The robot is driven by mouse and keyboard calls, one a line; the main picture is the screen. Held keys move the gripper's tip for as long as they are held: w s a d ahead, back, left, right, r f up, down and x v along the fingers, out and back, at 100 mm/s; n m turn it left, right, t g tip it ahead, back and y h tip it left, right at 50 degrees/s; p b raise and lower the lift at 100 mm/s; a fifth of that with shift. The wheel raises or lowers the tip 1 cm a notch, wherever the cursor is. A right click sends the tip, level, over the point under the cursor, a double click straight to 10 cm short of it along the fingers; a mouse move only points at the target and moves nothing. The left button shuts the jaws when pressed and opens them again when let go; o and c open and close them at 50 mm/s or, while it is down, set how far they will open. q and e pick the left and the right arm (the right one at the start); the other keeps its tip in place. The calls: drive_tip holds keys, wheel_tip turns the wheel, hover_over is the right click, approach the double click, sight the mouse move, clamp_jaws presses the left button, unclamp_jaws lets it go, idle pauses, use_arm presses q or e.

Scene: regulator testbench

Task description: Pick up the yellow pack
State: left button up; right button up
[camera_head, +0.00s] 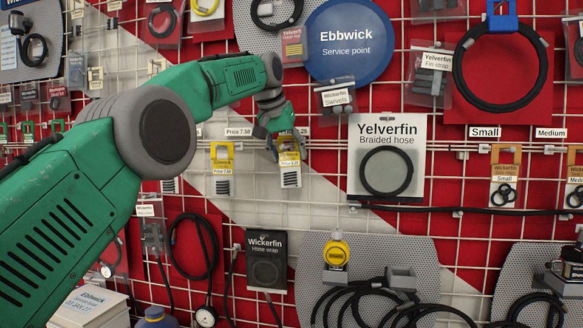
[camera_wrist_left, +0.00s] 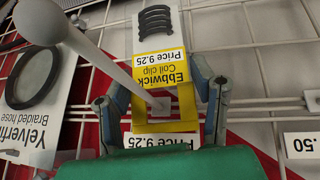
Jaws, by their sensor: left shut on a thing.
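The yellow pack (camera_head: 290,158) hangs on the wire wall near the middle of the head view. In the left wrist view the pack (camera_wrist_left: 162,68) appears upside down, reads "Ebbwick Coil clip" with price 9.25, and has black coils below its label. My left gripper (camera_head: 279,138) is at the top of the pack, its fingers on either side of the yellow card, and is shut on it. A pale rod with a round end (camera_wrist_left: 92,58) meets the pack's hang hole, so the pack still appears to be on its peg. My right gripper is out of view.
A similar yellow pack (camera_head: 222,168) hangs to the left. A Yelverfin braided hose card (camera_head: 408,133) hangs close on the right. Below are a Wickerfin pack (camera_head: 266,262) and a yellow-topped regulator (camera_head: 336,252). The round Ebbwick sign (camera_head: 349,62) is above.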

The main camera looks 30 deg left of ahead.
sight(282, 156)
use_arm(q)
drive_tip(key=s+b, duration=0.2)
drive_tip(key=s+d+b, duration=0.1)
drive_tip(key=s+b, duration=0.2)
drive_tip(key=s, duration=0.1)
drive_tip(key=shift+s+d+f+b, duration=0.1)
drive_tip(key=shift+d+f+b, duration=0.2)
drive_tip(key=shift+b, duration=0.1)
use_arm(e)
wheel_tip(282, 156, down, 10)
drive_tip(key=b, duration=0.3)
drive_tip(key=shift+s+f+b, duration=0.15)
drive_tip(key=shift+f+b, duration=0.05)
drive_tip(key=shift+b, duration=0.2)
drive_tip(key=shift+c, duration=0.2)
use_arm(q)
drive_tip(key=s+d, duration=0.2)
drive_tip(key=s, duration=0.7)
drive_tip(key=shift+s+d+r, duration=0.15)
drive_tip(key=shift+d+r, duration=0.05)
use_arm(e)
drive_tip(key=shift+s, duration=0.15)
